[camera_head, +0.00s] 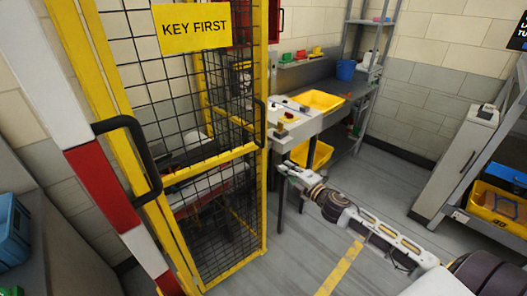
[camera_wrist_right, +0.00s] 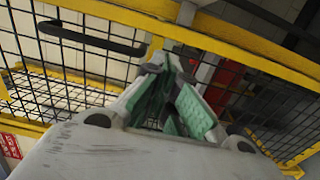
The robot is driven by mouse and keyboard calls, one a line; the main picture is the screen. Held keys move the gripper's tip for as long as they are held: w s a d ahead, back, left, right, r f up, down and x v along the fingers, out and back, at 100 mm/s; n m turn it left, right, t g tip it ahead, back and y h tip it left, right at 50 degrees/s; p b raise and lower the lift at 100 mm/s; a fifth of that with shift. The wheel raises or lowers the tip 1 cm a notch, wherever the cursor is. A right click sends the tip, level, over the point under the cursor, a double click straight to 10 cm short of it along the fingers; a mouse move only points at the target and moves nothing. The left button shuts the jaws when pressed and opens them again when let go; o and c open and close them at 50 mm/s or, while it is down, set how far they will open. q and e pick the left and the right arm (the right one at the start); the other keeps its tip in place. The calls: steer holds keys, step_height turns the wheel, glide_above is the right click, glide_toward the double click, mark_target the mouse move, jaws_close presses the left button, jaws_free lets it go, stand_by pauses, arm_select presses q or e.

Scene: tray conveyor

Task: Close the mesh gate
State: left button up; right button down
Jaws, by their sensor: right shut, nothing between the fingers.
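The mesh gate (camera_head: 262,205) is a tall yellow frame with black wire mesh, left of centre in the head view. It bears a yellow "KEY FIRST" sign (camera_head: 192,27). A dark handle (camera_head: 259,122) is on its right edge. My right gripper (camera_head: 284,168) is beside that right edge, below the handle. In the right wrist view, my right gripper (camera_wrist_right: 172,68) has its green-padded fingers together and empty, in front of a yellow frame bar (camera_wrist_right: 130,12) and mesh. A dark handle (camera_wrist_right: 90,38) shows at upper left there. I cannot tell whether fingers and frame touch. My left gripper is out of view.
A red-and-white post (camera_head: 100,185) and a large black handle (camera_head: 150,160) stand at the left. Behind my right gripper is a grey bench (camera_head: 340,97) with a yellow tray (camera_head: 320,101). A shelf with yellow bins (camera_head: 497,203) is at right. The floor between is clear.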

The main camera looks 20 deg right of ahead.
steer(key=shift+w, duration=0.15)
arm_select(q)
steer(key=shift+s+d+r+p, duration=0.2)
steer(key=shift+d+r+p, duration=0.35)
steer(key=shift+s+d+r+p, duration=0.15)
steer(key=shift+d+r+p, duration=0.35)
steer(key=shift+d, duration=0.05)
arm_select(e)
steer(key=x, duration=1.3)
steer(key=shift+w, duration=0.35)
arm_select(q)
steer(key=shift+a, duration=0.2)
arm_select(e)
steer(key=shift+w+a, duration=0.1)
